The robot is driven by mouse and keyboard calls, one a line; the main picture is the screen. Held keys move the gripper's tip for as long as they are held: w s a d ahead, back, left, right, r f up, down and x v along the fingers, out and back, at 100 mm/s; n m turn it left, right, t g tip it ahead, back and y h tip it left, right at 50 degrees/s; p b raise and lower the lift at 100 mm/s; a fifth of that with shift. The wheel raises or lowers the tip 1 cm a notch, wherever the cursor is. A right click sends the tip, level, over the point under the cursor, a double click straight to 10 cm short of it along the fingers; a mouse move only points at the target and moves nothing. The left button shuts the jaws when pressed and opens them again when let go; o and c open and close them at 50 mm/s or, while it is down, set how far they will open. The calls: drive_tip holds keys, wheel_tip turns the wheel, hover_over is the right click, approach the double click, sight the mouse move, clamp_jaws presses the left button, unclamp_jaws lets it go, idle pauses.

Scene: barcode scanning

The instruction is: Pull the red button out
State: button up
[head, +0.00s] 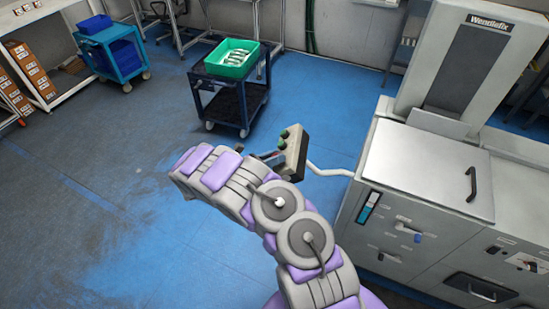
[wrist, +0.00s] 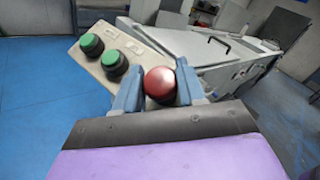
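The red button (wrist: 160,83) is a round domed cap on a dark base, on a beige control panel (wrist: 122,62) in the wrist view. Two green buttons (wrist: 92,45) sit beside it on the panel's left part. My gripper (wrist: 158,84) has its two blue-grey fingers on either side of the red button. The fingers stand apart; I cannot tell whether they touch the cap.
A grey machine (head: 425,185) with a handled lid stands right of the panel, joined to it by a white pipe (head: 328,171). A dark cart (head: 236,95) with a green bin (head: 231,58) stands behind.

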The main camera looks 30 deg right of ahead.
drive_tip(key=o, duration=0.4)
drive_tip(key=shift+w+a, duration=0.2)
drive_tip(key=shift+a, duration=0.25)
drive_tip(key=shift+a+r, duration=0.1)
drive_tip(key=shift+s, duration=0.1)
drive_tip(key=a+p, duration=0.1)
drive_tip(key=a, duration=1.6)
drive_tip(key=shift+s+a, duration=0.2)
drive_tip(key=shift+a, duration=0.15)
